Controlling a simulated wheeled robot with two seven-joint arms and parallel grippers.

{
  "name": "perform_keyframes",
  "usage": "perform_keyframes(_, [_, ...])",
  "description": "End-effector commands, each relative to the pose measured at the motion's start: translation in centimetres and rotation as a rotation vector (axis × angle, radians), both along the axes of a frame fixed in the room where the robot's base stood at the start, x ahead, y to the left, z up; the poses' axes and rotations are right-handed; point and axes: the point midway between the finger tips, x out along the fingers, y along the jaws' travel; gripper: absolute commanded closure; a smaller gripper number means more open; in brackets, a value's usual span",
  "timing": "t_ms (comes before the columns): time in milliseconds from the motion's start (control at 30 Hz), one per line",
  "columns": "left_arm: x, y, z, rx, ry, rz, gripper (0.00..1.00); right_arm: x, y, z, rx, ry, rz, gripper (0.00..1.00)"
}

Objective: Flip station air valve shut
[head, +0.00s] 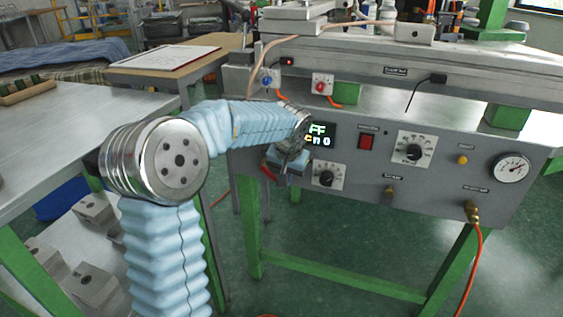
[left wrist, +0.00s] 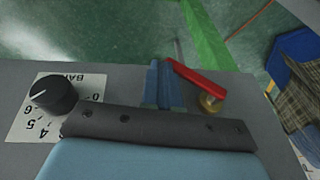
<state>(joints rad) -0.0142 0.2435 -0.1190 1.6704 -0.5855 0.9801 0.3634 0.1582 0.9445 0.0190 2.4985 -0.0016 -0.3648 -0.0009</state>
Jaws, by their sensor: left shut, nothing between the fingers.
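The air valve has a red lever (left wrist: 195,79) on a brass body (left wrist: 211,102), in the left wrist view. The lever slants from the brass body toward my left fingertips, and its free end is right beside them. I cannot tell if they touch. In the head view, only a bit of the red lever (head: 267,173) shows at the panel's left end, the rest hidden by my arm. My left gripper (left wrist: 160,82) is shut and empty, at the panel's front; it also shows in the head view (head: 289,167). My right gripper is not in view.
The grey station panel (head: 440,193) carries dials, a red switch (head: 367,142), a lit display (head: 320,135) and a pressure gauge (head: 512,168). A black knob (left wrist: 53,95) sits left of my fingers. An orange hose (head: 475,262) hangs at right. A workbench (head: 60,125) stands at left.

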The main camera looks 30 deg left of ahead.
Motion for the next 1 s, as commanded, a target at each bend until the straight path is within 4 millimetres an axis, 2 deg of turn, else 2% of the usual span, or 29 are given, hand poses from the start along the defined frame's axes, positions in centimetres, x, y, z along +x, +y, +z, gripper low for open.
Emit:
perform_keyframes(500, [0.0,0.0,1.7,0.0,0.0,0.0,1.0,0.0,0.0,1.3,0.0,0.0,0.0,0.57])
perform_keyframes(900, [0.0,0.0,1.6,0.0,0.0,0.0,1.0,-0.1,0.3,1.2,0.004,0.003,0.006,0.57])
perform_keyframes(1000, [0.1,0.0,3.0,0.0,-0.001,0.0,1.0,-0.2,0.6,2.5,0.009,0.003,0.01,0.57])
